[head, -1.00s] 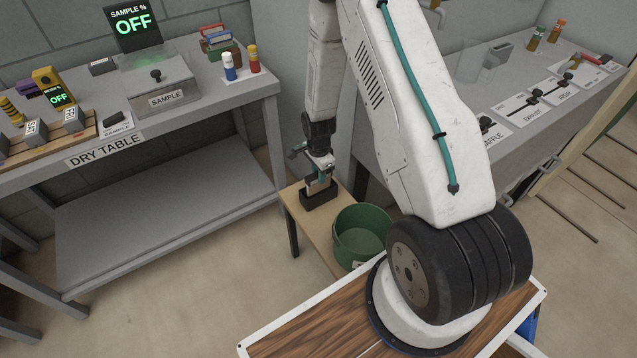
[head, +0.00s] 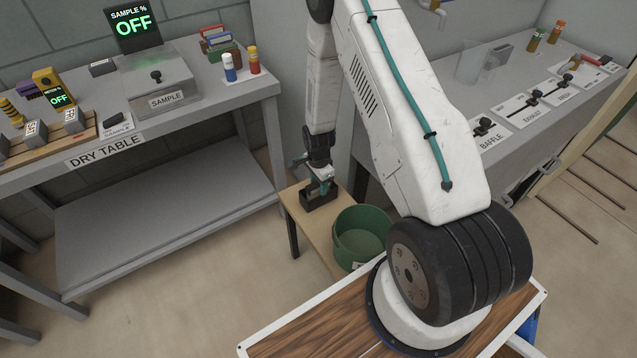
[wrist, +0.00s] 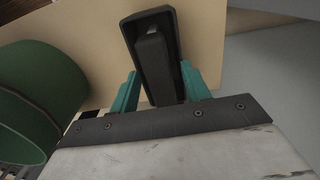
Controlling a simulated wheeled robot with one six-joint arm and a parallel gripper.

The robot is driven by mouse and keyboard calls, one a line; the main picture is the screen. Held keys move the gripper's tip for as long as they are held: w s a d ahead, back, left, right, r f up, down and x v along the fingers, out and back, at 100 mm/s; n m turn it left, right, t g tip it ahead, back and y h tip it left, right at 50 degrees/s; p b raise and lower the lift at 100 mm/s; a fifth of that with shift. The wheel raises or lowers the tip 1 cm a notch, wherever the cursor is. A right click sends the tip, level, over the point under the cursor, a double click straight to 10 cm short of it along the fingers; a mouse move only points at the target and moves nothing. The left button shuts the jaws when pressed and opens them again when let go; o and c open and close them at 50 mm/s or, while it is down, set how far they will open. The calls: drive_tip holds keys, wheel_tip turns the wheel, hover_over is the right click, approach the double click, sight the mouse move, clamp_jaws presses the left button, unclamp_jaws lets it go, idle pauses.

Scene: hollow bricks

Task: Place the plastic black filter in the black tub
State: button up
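The black tub (head: 319,202) stands on a small wooden stool, directly under my gripper in the head view. In the wrist view its dark rim (wrist: 170,24) lies ahead of my gripper. A narrow black block, which looks like the plastic black filter (wrist: 151,55), stands inside the tub, slightly tilted in the picture. The two teal fingers of my gripper (wrist: 160,78) are on either side of this block, apart, with a small gap visible on the right. The gripper looks open. The lower part of the block is hidden in the tub.
The grey dry table (head: 190,118) is at the left with a sample box and several blocks. A grey control bench (head: 480,95) is at the right. Floor is clear at the left front.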

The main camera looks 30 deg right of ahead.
drive_tip(key=shift+r, duration=0.15)
wheel_tip(320, 180, up, 24)
drive_tip(key=s+a+n, duration=0.1)
drive_tip(key=a+n, duration=0.2)
drive_tip(key=s+a+r+n, duration=0.2)
drive_tip(key=s+r+n, duration=0.15)
drive_tip(key=r, duration=0.45)
drive_tip(key=s+a+r+n, duration=0.2)
drive_tip(key=s+r, duration=0.3)
drive_tip(key=r, duration=0.2)
drive_tip(key=s+a+r+n, duration=0.1)
drive_tip(key=s+r+n, duration=0.2)
drive_tip(key=s, duration=0.4)
drive_tip(key=s+a+r+n, duration=0.2)
drive_tip(key=s+r+n, duration=0.1)
drive_tip(key=s, duration=0.4)
drive_tip(key=s+a+r+n+t, duration=0.1)
drive_tip(key=s+r+n, duration=0.2)
drive_tip(key=s+r, duration=0.2)
drive_tip(key=shift+s+a, duration=0.3)
drive_tip(key=shift+s, duration=0.75)
